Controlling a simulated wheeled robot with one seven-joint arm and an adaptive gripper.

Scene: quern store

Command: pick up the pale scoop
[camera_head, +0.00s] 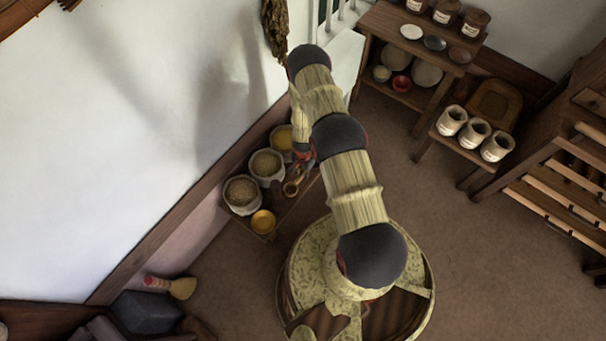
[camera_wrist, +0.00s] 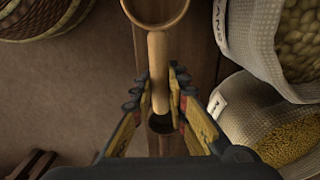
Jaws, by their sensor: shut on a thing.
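The pale scoop has a straight light-wood handle (camera_wrist: 157,65) and a round bowl at the top edge of the wrist view, partly cut off. My gripper (camera_wrist: 161,92) has its fingers on both sides of the handle and is shut on it. In the head view the scoop (camera_head: 291,189) shows small at the front edge of the low bench (camera_head: 283,212), below my gripper (camera_head: 301,172). I cannot tell whether it touches the bench. A dark round thing (camera_wrist: 160,125) shows between the fingers, too shaded to identify.
Several sacks of grain (camera_head: 241,194) stand along the wall side of the bench, close to the right of my gripper in the wrist view (camera_wrist: 290,125). A yellow-filled bowl (camera_head: 263,222) stands at the bench's near end.

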